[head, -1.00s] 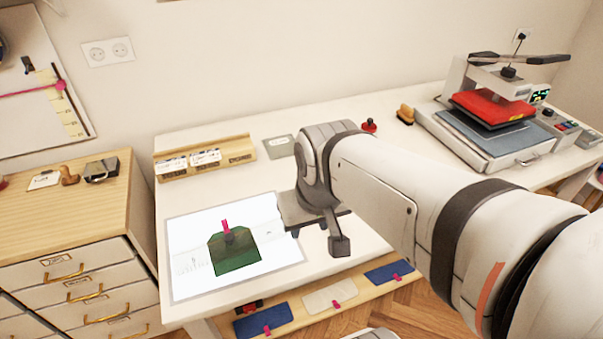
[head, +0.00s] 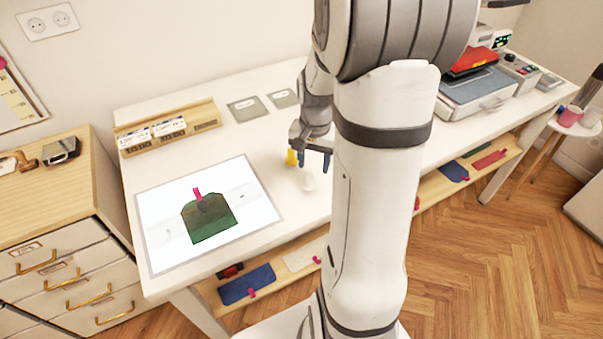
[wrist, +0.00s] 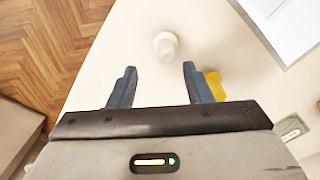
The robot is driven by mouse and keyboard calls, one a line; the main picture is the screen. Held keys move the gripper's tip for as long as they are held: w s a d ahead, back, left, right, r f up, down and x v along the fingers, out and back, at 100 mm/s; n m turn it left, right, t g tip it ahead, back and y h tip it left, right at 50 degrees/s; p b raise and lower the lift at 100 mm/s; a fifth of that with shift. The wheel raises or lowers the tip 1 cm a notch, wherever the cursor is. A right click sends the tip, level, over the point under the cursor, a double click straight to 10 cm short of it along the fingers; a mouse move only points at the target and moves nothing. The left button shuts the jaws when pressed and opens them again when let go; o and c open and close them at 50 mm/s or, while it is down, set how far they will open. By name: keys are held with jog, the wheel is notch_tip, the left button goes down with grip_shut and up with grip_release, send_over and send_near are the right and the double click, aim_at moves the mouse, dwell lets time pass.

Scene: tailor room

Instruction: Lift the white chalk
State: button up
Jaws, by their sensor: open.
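The white chalk (head: 308,183) is a small pale piece on the white table, right of the lit panel in the head view. In the wrist view the white chalk (wrist: 166,45) stands ahead of the fingertips, roughly in line with the gap between them. My gripper (wrist: 158,72) is open and empty, its two blue fingers apart. In the head view my gripper (head: 315,160) hangs just above and behind the chalk, partly hidden by my arm. A yellow chalk (head: 291,157) stands close by; it also shows in the wrist view (wrist: 215,85) beside the right finger.
The lit panel (head: 160,245) with a green pocket piece (head: 209,220) lies to the left. A wooden card rack (head: 205,117) stands at the back. A heat press (head: 480,92) is at the far right. The table around the white chalk is mostly clear.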

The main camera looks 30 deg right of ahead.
aim_at(310, 174)
jog(key=shift+w+a+f+p, duration=0.1)
jog(key=shift+a+f+p, duration=0.05)
jog(key=shift+f, duration=1.05)
jog(key=shift+s+a+f+p, duration=0.1)
jog(key=shift+a+f+p, duration=0.1)
jog(key=shift+f, duration=0.95)
jog(key=shift+w+a+f+p, duration=0.1)
jog(key=shift+a+f+p, duration=0.05)
jog(key=shift+f, duration=1.05)
jog(key=shift+c, duration=0.6)
jog(key=c, duration=0.7)
jog(key=shift+o, duration=0.2)
